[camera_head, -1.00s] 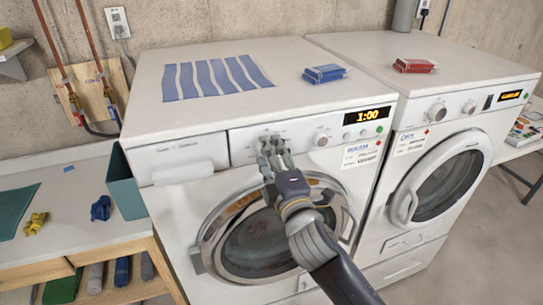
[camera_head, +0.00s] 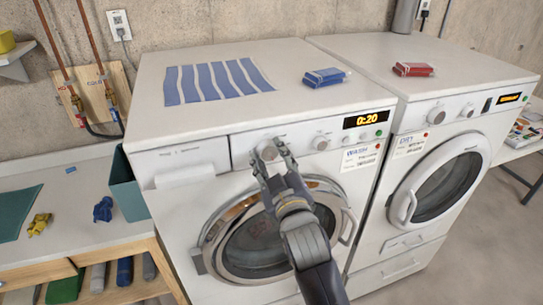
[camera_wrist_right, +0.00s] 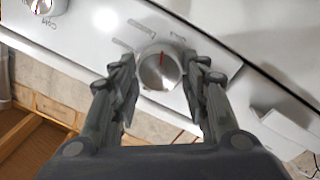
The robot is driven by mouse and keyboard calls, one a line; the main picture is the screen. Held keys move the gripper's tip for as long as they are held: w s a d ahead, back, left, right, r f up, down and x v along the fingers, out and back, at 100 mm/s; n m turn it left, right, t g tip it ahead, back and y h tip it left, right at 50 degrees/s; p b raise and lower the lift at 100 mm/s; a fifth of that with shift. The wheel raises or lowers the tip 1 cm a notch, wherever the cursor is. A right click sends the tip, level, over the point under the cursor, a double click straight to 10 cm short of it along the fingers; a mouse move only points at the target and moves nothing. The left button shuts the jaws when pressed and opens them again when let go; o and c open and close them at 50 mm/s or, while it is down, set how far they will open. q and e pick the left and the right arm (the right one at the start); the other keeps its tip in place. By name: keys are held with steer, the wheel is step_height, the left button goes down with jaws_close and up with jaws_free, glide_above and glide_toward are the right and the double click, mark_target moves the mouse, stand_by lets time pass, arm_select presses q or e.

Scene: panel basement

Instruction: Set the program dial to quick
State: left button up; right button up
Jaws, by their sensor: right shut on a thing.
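The program dial (camera_head: 267,150) is the silver round knob on the left of the washer's (camera_head: 180,160) front panel. In the wrist view the dial (camera_wrist_right: 160,68) sits between my fingers, with its red pointer line towards the top. The marks around it are too small to read. My right gripper (camera_head: 268,158) has one finger on each side of the dial and is shut on it; it also shows in the wrist view (camera_wrist_right: 161,80). The washer display (camera_head: 366,119) reads 0:20. My left gripper is not in view.
A second knob (camera_head: 320,142) sits to the right of the dial. The detergent drawer (camera_head: 180,160) is to its left. The round door (camera_head: 265,240) is below, partly hidden by my right arm. A dryer (camera_head: 440,170) stands on the right. Blue packs (camera_head: 324,77) lie on top.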

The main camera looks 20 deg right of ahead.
steer(key=shift+m+p, duration=0.3)
steer(key=shift+m, duration=0.8)
steer(key=o, duration=1)
steer(key=shift+o, duration=0.2)
steer(key=s, duration=0.7)
steer(key=shift+s+a, duration=0.2)
